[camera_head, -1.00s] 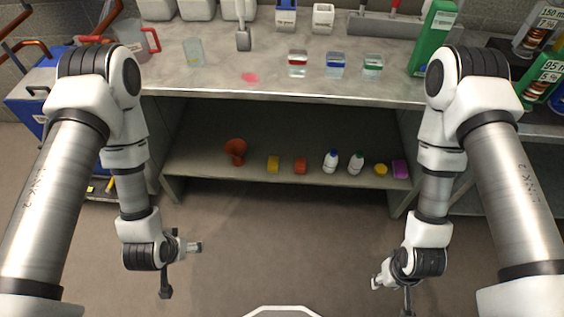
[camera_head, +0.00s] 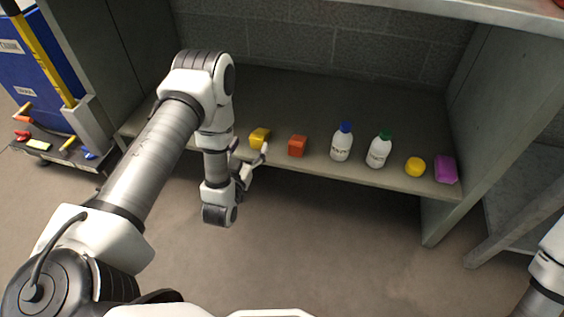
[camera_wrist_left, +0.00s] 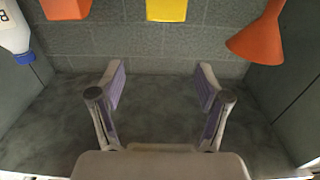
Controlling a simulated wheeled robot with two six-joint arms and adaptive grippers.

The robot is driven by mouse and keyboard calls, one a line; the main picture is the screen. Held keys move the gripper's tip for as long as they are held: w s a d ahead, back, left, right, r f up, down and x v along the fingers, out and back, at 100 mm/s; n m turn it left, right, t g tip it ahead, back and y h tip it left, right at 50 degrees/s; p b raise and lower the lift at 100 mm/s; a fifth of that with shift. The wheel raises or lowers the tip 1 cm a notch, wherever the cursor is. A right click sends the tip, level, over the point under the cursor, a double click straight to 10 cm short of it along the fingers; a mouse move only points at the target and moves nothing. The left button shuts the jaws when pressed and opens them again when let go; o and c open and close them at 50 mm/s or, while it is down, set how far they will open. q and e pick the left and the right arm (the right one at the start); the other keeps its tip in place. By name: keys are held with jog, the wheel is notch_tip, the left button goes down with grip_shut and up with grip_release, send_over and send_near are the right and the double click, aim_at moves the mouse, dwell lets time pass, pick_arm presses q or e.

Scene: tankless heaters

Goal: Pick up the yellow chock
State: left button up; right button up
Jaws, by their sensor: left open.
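The yellow chock (camera_head: 261,136) sits near the front edge of the low shelf (camera_head: 330,100), left of an orange-red block (camera_head: 298,146). My left gripper (camera_head: 251,153) is open and empty, in front of the shelf's edge and close to the chock. In the left wrist view the chock (camera_wrist_left: 167,9) shows at the top centre, cut off by the frame, beyond the open fingers (camera_wrist_left: 160,78) and apart from them. My right gripper is out of view; only part of that arm shows at the right edge.
Right of the block stand a blue-capped bottle (camera_head: 342,143), a green-capped bottle (camera_head: 379,151), a yellow round item (camera_head: 415,167) and a purple item (camera_head: 446,168). An orange funnel (camera_wrist_left: 258,36) shows in the left wrist view. The shelf's side panel (camera_head: 490,110) bounds the right.

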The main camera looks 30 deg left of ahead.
aim_at(256, 140)
pick_arm(q)
jog(key=w+f+b, duration=0.1)
jog(key=w, duration=0.1)
jog(key=w+a+f+b, duration=0.1)
jog(key=w+b, duration=0.1)
jog(key=w+a+f+b, duration=0.1)
jog(key=w+f+b, duration=0.1)
jog(key=shift+w+f, duration=0.1)
jog(key=shift+w, duration=0.3)
jog(key=shift+w+a, duration=0.1)
jog(key=shift+w, duration=0.05)
jog(key=shift+r, duration=0.2)
jog(key=c, duration=1.3)
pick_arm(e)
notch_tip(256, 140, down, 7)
